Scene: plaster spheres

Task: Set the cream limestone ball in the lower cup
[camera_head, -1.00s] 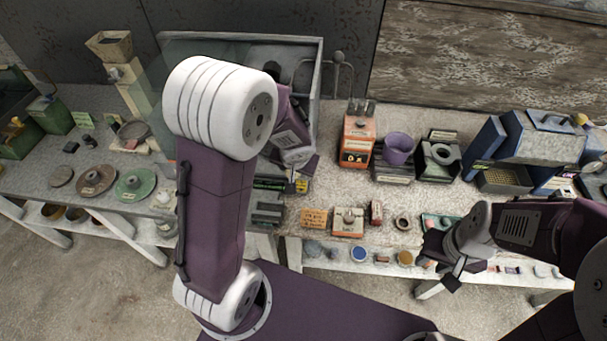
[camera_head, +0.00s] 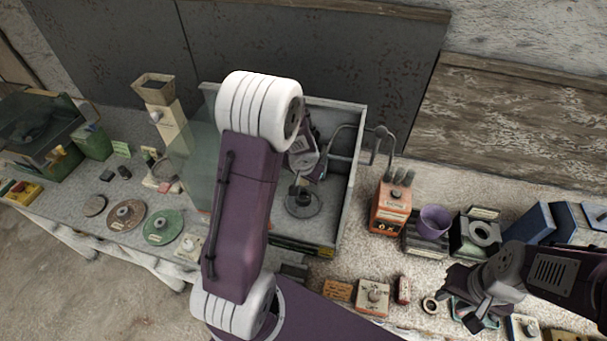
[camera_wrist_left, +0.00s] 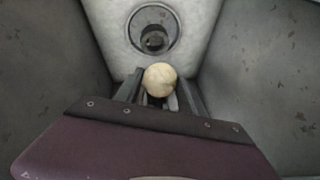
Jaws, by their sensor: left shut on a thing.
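The cream limestone ball (camera_wrist_left: 160,79) is between the fingers of my left gripper (camera_wrist_left: 160,92) in the left wrist view. The gripper is shut on it. A round grey cup with a dark centre (camera_wrist_left: 153,30) lies beyond the ball, apart from it, on the pale floor of the grey box. In the head view my left gripper (camera_head: 300,184) reaches down inside the open box, above a round dark base (camera_head: 302,201). The ball is not clear there. My right gripper (camera_head: 470,312) hangs over the front of the bench; its finger gap cannot be made out.
The grey box's walls (camera_head: 352,180) stand close around my left gripper, with a clear pane on the left. To the right are an orange unit (camera_head: 391,205), a purple cup (camera_head: 434,222) and a dark block with a ring (camera_head: 483,234). Grinding discs (camera_head: 162,227) lie at left.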

